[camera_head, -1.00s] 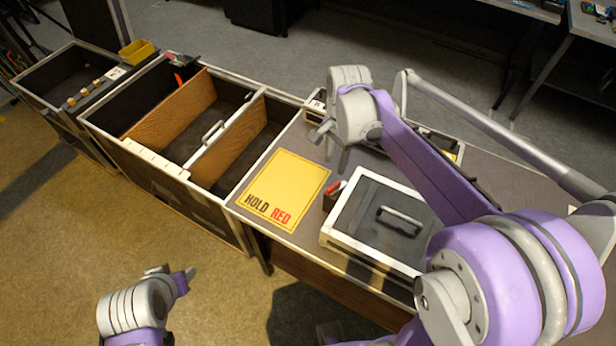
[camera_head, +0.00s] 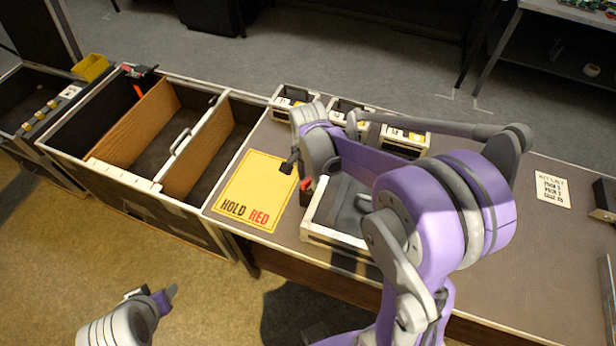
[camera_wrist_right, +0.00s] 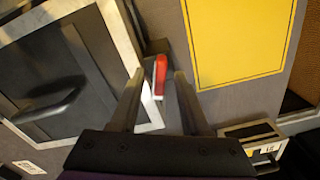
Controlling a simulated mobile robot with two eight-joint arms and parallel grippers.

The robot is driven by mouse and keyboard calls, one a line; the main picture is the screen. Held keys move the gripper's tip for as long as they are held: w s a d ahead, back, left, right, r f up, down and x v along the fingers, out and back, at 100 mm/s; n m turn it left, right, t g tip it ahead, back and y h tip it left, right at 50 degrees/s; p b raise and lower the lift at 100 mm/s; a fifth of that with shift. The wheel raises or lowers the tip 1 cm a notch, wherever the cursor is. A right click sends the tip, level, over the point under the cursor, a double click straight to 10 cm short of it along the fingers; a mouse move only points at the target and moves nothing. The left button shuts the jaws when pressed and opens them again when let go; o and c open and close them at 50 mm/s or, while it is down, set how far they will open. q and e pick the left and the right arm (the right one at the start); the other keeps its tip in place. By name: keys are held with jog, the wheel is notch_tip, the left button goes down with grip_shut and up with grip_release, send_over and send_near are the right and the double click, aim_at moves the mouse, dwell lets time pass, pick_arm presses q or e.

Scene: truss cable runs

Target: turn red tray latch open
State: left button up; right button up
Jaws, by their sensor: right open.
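The red latch (camera_head: 306,184) sits at the left edge of the white-framed tray (camera_head: 334,237), which has a dark lid and is partly hidden by my right arm. In the right wrist view the red latch (camera_wrist_right: 160,76) lies beside the tray's white frame (camera_wrist_right: 122,40). My right gripper (camera_head: 297,170) is over the latch; in the wrist view its two fingers (camera_wrist_right: 158,88) stand apart, one on each side of the red handle. I cannot tell whether they touch it. My left gripper (camera_head: 155,296) hangs low over the floor, away from the tray; its jaw state is unclear.
A yellow "HOLD RED" card (camera_head: 250,185) lies left of the tray. Small labelled boxes (camera_head: 292,99) stand behind it. Open bins with wooden dividers (camera_head: 140,125) are further left. The table right of my arm is mostly clear, with a white note (camera_head: 553,189).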

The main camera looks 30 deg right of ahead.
grip_shut()
dwell(0.3)
jog(key=shift+f+n+b, duration=0.15)
jog(key=shift+n+b, duration=0.35)
jog(key=shift+n, duration=1.8)
grip_release()
